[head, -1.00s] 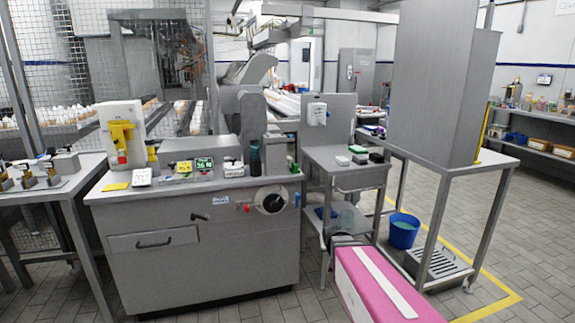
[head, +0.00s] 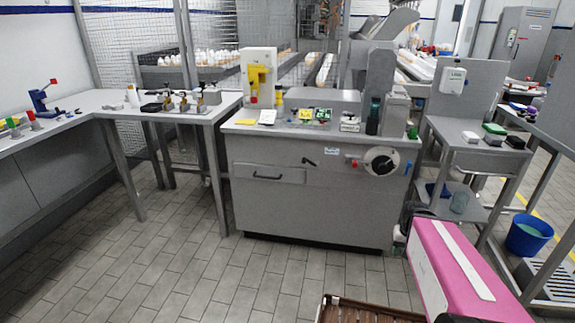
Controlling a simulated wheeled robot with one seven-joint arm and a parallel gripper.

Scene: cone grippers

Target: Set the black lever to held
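A small black lever (head: 309,161) sticks out of the front of the grey metal cabinet (head: 270,210), above and right of the drawer handle (head: 267,177). It looks tilted, its left end higher than its right. It is too small to read any position marking. A round dial with a black knob (head: 382,161) is to its right, with a small red part beside it. My pink arm shows at the lower right, in front of the cabinet's right side and apart from the lever. I cannot make out my gripper's fingers.
Open tiled floor (head: 190,270) lies before the cabinet. A side table (head: 205,115) with brass-coloured fixtures stands left, a small grey trolley (head: 460,150) right. A blue bucket (head: 527,236) is on the floor at right. A brown slatted box (head: 365,310) shows at the bottom edge.

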